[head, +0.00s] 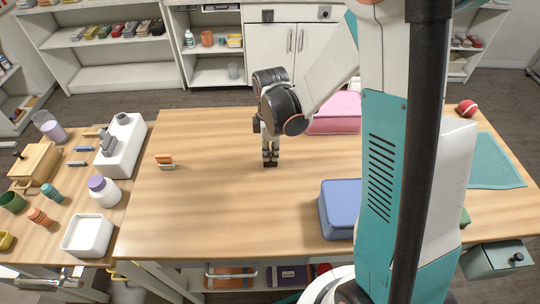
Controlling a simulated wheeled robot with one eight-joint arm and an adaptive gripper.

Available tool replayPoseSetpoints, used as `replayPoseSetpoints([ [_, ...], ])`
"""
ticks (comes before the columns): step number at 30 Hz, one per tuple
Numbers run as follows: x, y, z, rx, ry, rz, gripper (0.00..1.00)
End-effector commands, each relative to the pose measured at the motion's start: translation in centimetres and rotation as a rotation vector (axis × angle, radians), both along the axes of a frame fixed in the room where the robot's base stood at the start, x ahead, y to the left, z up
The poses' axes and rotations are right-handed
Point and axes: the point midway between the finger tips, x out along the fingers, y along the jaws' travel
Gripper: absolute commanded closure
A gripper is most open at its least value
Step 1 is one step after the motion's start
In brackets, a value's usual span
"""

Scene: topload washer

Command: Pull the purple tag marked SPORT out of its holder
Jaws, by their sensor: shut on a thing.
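My gripper (270,162) points down over the middle of the wooden table, left of the pink bin. It is shut on a small dark thing at its fingertips. The fingers cover most of that thing, and I cannot tell its colour or marking. I cannot make out a purple tag marked SPORT or its holder. A small orange tag-like piece (164,158) stands upright in a pale base (167,167) on the table, to the left of my gripper and apart from it.
A pink bin (333,123) and a blue bin (341,205) stand right of my gripper. A teal cloth (496,163) and red ball (467,107) lie far right. A white tray (88,236) and bottles crowd the left side table. The table's left half is mostly clear.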

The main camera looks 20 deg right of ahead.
Motion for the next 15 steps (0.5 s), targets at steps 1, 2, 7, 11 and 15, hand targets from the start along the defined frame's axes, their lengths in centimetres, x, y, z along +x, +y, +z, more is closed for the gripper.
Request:
replayPoseSetpoints([
  [1, 0.0, 0.0, 0.3, 0.0, 0.0, 0.0, 1.0],
  [2, 0.0, 0.0, 0.4, 0.0, 0.0, 0.0, 1.0],
  [7, 0.0, 0.0, 0.9, 0.0, 0.0, 0.0, 1.0],
  [11, 0.0, 0.0, 1.3, 0.0, 0.0, 0.0, 1.0],
  [15, 0.0, 0.0, 1.7, 0.0, 0.0, 0.0, 1.0],
])
